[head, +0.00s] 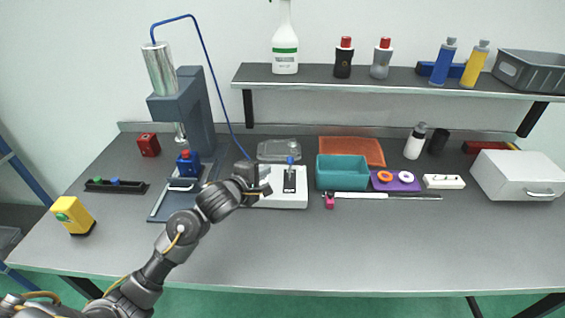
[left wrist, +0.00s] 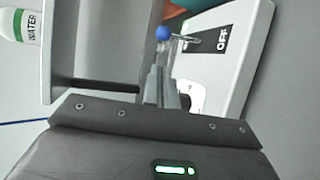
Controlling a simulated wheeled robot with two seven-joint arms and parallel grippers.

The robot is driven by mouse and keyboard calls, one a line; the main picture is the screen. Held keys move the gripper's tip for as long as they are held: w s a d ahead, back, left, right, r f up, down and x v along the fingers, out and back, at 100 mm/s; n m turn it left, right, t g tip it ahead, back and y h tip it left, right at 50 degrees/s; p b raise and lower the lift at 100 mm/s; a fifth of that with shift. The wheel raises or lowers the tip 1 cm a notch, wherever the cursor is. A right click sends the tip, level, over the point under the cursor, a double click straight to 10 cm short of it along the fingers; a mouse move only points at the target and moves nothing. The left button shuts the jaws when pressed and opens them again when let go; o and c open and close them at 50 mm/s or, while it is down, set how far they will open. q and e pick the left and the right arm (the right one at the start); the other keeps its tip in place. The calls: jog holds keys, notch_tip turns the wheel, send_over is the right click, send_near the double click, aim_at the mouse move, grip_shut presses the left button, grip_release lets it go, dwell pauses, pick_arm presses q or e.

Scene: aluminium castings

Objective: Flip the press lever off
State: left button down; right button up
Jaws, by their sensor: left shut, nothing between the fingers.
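The press lever (head: 290,161) has a blue knob and stands on a black plate on a white switch box (head: 290,201) in the middle of the table. In the left wrist view the lever's blue knob (left wrist: 163,33) shows just beyond my fingers, and the white box (left wrist: 245,75) carries a black label reading OFF (left wrist: 222,40). The knob sits on the side away from that word. My left gripper (head: 266,190) is shut and empty, just left of the lever at the box's left part. I cannot tell whether it touches the lever. My right gripper is not in view.
The press (head: 202,115) stands left of my gripper, with a blue block (head: 187,163) under its ram. A teal bin (head: 342,172) is right of the switch box. A shelf (head: 390,83) with bottles runs above the back. The table's front is clear.

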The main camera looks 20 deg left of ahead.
aim_at(290, 169)
pick_arm(q)
jog(key=shift+s+r, duration=0.2)
jog(key=shift+s, duration=0.05)
jog(key=x, duration=1)
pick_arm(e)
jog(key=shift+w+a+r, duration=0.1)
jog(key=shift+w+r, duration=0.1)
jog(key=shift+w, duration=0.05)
pick_arm(q)
jog(key=shift+f, duration=0.1)
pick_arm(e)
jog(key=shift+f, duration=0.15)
pick_arm(q)
jog(key=shift+s+t, duration=0.4)
jog(key=shift+t, duration=0.3)
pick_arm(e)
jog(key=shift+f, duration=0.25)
